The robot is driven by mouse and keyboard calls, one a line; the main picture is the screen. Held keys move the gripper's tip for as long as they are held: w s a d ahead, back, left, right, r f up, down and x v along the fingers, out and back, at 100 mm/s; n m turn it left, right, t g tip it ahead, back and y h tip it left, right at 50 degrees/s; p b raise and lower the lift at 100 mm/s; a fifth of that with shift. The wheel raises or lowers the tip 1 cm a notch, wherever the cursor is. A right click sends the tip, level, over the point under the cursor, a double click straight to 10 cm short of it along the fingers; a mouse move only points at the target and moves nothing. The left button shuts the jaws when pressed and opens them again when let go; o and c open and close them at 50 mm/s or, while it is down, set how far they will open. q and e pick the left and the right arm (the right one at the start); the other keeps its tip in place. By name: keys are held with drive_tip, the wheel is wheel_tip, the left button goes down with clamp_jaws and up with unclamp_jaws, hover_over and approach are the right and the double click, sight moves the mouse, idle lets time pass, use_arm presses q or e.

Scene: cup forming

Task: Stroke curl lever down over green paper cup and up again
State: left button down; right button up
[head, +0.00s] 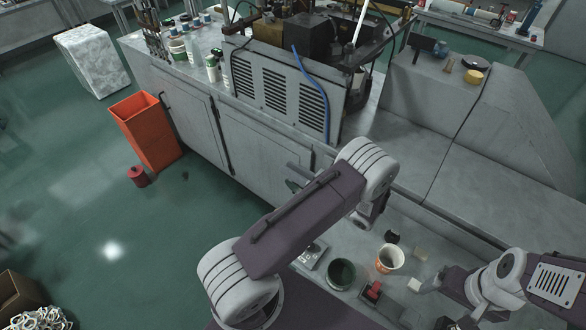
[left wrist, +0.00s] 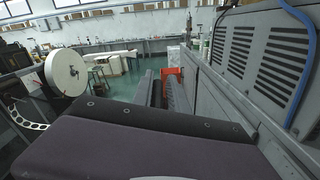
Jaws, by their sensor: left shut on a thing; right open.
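My left arm crosses the middle of the head view and hides most of my left gripper. A short grey bar (head: 300,172) and a small dark green piece stick out past the arm; I cannot tell which is finger and which is curl lever. My right gripper (head: 432,288) is open and empty, low at the right. The left wrist view is largely blocked by my purple arm link.
A whitish paper cup (head: 390,260), a red block (head: 373,291) and a beige block (head: 420,254) sit close together on the bench. A vented grey cabinet (head: 284,95) rises behind my left arm.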

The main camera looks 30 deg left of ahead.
use_arm(q)
drive_tip(key=shift+w+f, duration=0.1)
drive_tip(key=shift+w, duration=0.25)
use_arm(e)
drive_tip(key=shift+w, duration=0.3)
use_arm(q)
drive_tip(key=c, duration=1.4)
unclamp_jaws()
drive_tip(key=shift+w, duration=0.3)
use_arm(e)
drive_tip(key=shift+w, duration=0.3)
use_arm(q)
drive_tip(key=d+b, duration=0.3)
drive_tip(key=d, duration=0.6)
drive_tip(key=shift+s+b, duration=0.35)
drive_tip(key=shift+b, duration=0.05)
use_arm(e)
wheel_tip(320, 180, down, 4)
drive_tip(key=shift+s+r, duration=0.1)
